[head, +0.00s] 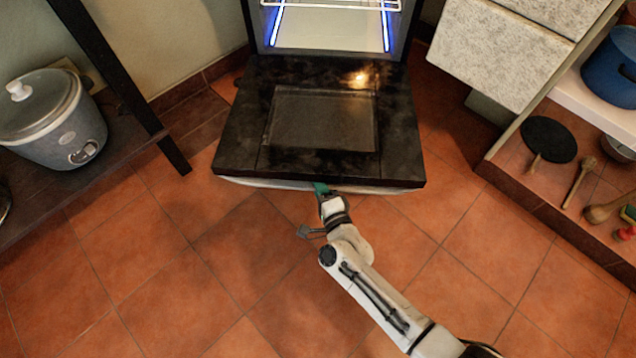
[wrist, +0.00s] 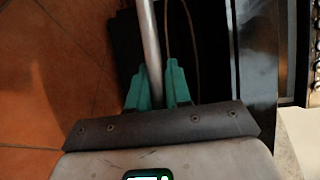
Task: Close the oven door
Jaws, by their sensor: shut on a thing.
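The oven door (head: 235,130) hangs open, lowered nearly flat in front of the lit oven (head: 325,28), with its dark inner side and glass pane facing up. A pale bar handle (head: 265,184) runs along under the door's front edge. The dark door (wrist: 256,50) edge shows at the right there.
A rice cooker (head: 50,125) stands on a dark shelf at the left. White drawers (head: 495,50) are at the upper right. The tiled floor (head: 160,270) in front is clear.

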